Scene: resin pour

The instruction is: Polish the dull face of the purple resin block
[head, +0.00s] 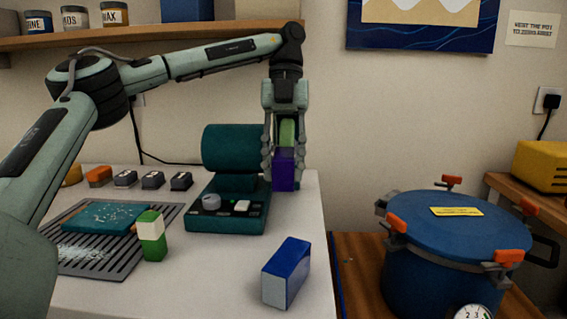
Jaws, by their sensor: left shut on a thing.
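The purple resin block (284,170) hangs upright in my left gripper (284,150), whose fingers come down on both sides of it. The gripper points downward and is shut on the block, above the right rear of the white table. Just right of them stands nothing; on the left is a teal machine (230,148) with a round drum body and a base with a knob and switch. A light green piece (287,132) shows between the fingers above the purple; I cannot tell whether it is part of the block or of the machine. The dull face cannot be made out.
A blue block (288,268) with a pale end lies at the table's (215,285) front right. Several small dark blocks line the back. A blue lidded pot (450,225) stands right.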

